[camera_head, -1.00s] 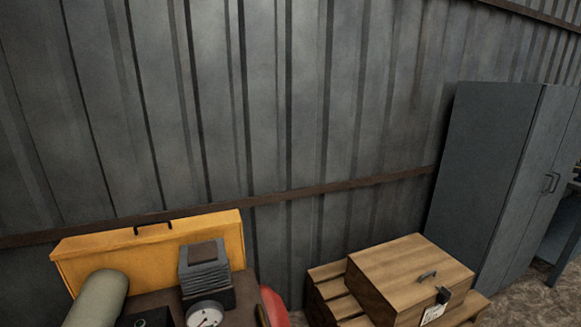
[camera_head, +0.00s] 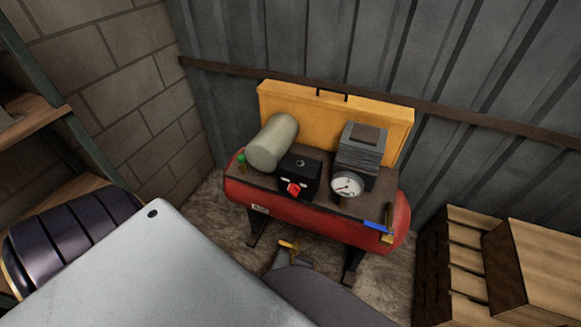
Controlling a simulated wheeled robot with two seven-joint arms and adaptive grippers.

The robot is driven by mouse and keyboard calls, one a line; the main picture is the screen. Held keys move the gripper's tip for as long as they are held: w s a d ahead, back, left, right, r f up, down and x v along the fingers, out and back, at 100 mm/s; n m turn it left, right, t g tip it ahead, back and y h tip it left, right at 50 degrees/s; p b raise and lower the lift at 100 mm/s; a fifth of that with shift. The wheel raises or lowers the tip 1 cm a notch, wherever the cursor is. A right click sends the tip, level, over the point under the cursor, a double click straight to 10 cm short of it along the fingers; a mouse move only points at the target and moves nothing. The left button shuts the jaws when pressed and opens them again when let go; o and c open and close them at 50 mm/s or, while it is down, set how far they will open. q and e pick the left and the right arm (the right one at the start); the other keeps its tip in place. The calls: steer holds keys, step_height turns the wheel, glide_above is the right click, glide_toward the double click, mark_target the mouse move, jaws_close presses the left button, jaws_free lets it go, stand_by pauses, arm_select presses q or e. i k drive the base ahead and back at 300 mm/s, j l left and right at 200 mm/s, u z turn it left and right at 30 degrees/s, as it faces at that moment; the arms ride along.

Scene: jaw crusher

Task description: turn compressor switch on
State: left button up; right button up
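The red compressor (camera_head: 300,211) stands on dark legs in the corner, in the middle of the head view. On its dark top plate is a black switch box (camera_head: 301,174) with a red knob (camera_head: 293,188) on its front. I cannot tell from here whether the switch is on or off. A round white gauge (camera_head: 347,186) is right of the box. A grey-green cylinder (camera_head: 272,141) lies behind it to the left, and a grey finned block (camera_head: 361,150) stands at the right. Neither of my grippers shows in the head view.
A yellow case (camera_head: 388,122) stands behind the compressor. A blue handle (camera_head: 376,226) is at the tank's right end. Wooden crates (camera_head: 468,262) stand at the right. A dark ribbed rounded object (camera_head: 75,238) and a light grey flat surface (camera_head: 165,270) fill the lower left.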

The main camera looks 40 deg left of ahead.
mark_target(293, 188)
steer(key=u, duration=1.05)
